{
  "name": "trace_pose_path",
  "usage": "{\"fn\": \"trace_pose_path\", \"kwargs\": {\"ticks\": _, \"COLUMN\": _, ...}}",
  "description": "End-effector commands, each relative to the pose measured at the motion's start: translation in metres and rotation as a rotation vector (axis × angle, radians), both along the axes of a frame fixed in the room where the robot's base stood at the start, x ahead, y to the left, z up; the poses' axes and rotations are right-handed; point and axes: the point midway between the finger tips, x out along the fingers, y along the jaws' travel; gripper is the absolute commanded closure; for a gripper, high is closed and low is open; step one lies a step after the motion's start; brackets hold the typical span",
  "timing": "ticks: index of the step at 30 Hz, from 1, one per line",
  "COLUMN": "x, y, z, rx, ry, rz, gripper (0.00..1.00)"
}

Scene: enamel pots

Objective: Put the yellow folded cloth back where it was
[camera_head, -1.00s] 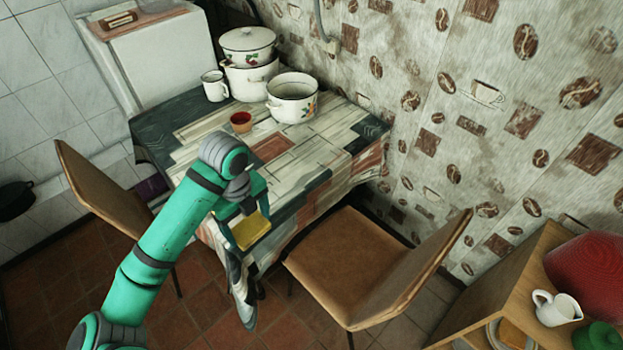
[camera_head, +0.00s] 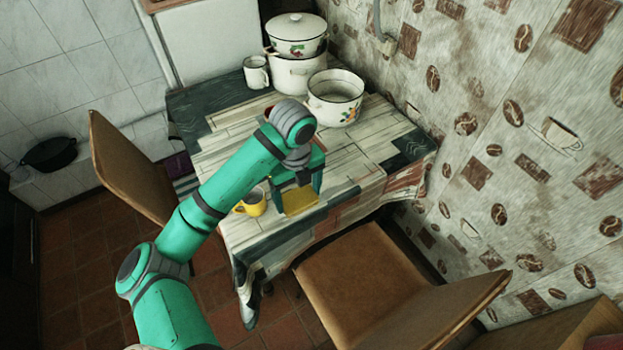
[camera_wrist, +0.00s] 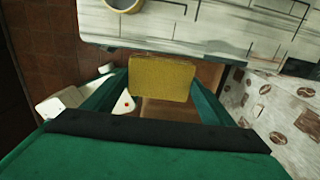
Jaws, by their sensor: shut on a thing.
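The yellow folded cloth (camera_head: 300,201) is held flat between the fingers of my gripper (camera_head: 297,186), which is shut on it. In the head view it overlaps the near part of the table (camera_head: 358,180); how high above the top it is, I cannot tell. In the wrist view the cloth (camera_wrist: 160,80) spans the gap between the green fingers, and the table edge (camera_wrist: 215,55) lies just beyond it. Its original place is not marked in any view.
White enamel pots (camera_head: 335,98) and a white mug (camera_head: 256,72) are at the back. Brown chairs (camera_head: 350,280) flank the table. Light tabletop right of the gripper is clear.

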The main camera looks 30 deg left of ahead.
Motion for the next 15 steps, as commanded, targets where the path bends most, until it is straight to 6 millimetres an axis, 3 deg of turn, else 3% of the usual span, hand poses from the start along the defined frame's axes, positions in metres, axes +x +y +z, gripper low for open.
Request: {"fn": "trace_pose_path", "kwargs": {"ticks": 15, "x": 0.089, "y": 0.035, "z": -0.051, "rx": -0.002, "ry": 0.005, "rz": 0.002, "gripper": 0.47}}
